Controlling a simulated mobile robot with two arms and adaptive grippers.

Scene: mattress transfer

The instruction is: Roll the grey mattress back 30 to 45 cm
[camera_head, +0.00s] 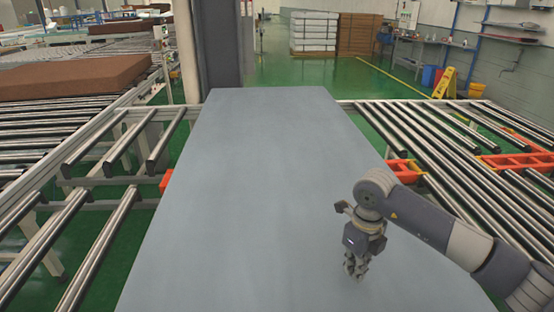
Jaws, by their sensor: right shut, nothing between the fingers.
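The grey mattress (250,190) lies flat in the middle of the camera_head view, running from the bottom edge away to the far end. My right arm comes in from the lower right. My right gripper (355,272) points down over the near right part of the mattress, with its fingers shut and nothing between them. I cannot tell whether the fingertips touch the surface. My left gripper is not in this view.
Metal rollers flank the mattress, with a left conveyor (100,245) and a right conveyor (440,150). A brown mattress (75,78) lies at the far left. A grey column (218,45) stands behind the mattress's far end. A yellow floor sign (445,83) stands at the back right.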

